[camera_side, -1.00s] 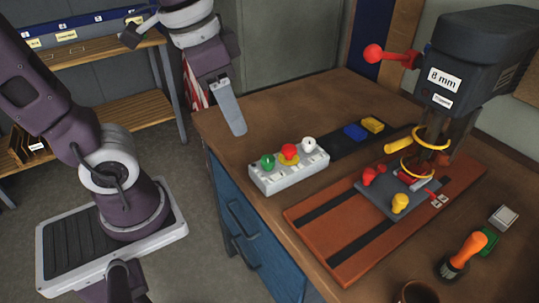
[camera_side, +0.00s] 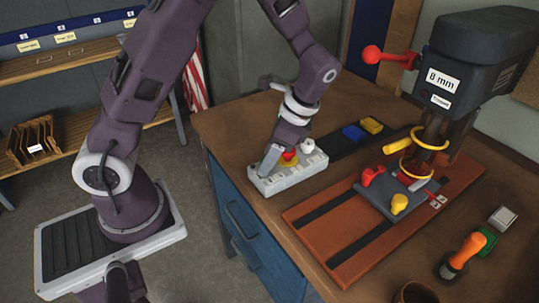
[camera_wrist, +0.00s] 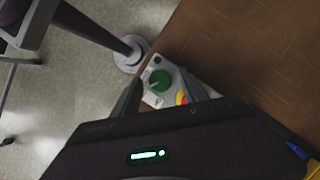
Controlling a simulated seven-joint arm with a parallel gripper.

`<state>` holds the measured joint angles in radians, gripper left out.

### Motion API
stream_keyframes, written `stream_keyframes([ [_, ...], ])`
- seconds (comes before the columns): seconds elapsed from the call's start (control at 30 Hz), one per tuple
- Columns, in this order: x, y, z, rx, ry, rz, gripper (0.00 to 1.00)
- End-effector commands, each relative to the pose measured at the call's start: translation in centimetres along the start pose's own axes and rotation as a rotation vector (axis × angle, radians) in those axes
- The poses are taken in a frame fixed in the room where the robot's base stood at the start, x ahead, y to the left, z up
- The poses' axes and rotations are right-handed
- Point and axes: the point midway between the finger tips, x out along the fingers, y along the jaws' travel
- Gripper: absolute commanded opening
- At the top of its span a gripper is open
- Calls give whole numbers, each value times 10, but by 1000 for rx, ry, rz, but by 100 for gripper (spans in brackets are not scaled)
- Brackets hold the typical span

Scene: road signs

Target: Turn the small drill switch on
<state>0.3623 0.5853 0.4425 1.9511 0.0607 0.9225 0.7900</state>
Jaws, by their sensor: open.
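A pale grey control box (camera_side: 290,178) sits at the table's left edge. It has a red knob on a yellow base (camera_side: 289,156) in the middle and a white knob (camera_side: 308,145) at the right. A green knob (camera_wrist: 160,80) shows in the wrist view, with a pale line across its top. My gripper (camera_side: 268,162) is open and points down over the box's left end, hiding the green knob in the side view. In the wrist view its fingers lie either side of the green knob; contact cannot be told. The drill press (camera_side: 490,50) stands at the right, labelled 8 mm.
A dark strip with a blue block (camera_side: 353,132) and a yellow block (camera_side: 372,125) lies behind the box. A red-brown board (camera_side: 330,235) with a grey clamp plate lies under the drill. An orange-handled tool (camera_side: 467,249) and a cup (camera_side: 415,293) are at front right.

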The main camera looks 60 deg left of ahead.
Motion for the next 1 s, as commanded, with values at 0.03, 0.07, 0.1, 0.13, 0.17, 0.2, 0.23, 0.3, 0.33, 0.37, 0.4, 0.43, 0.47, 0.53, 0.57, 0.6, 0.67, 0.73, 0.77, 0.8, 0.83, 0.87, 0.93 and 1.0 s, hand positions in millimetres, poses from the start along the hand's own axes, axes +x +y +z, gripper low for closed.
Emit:
stream_keyframes([
  [0.03,1,0,0,0,0,0,51],
  [0.07,1,0,0,-1,0,0,51],
  [0.1,0,0,0,-1,0,0,51],
  [0.13,0,0,0,-1,0,0,51],
  [0.17,0,0,0,-1,0,0,51],
  [0.2,0,0,0,-1,1,0,47],
  [0.23,0,0,0,-1,1,0,42],
  [0.3,0,0,0,-1,1,0,28],
  [0.33,0,0,0,-1,1,0,22],
  [0.37,0,0,0,-1,1,0,16],
  [0.4,0,0,0,-1,1,0,8],
  [0.43,0,0,0,-1,1,0,2],
  [0.47,0,0,0,-1,1,0,0],
  [0.53,0,0,0,-1,1,0,0],
  [0.57,0,0,0,-2,1,0,0],
  [0.6,0,0,0,-4,1,1,0],
  [0.67,0,0,0,-10,1,3,0],
  [0.73,0,0,0,-23,1,8,0],
  [0.77,0,0,0,-31,1,12,0],
  [0.8,0,-1,0,-44,1,17,0],
  [0.83,0,-1,0,-57,1,22,0],
  [0.87,0,-1,0,-72,1,29,0],
  [0.93,0,-1,0,-111,1,46,0],
  [1.0,0,-2,0,-161,2,66,0],
])
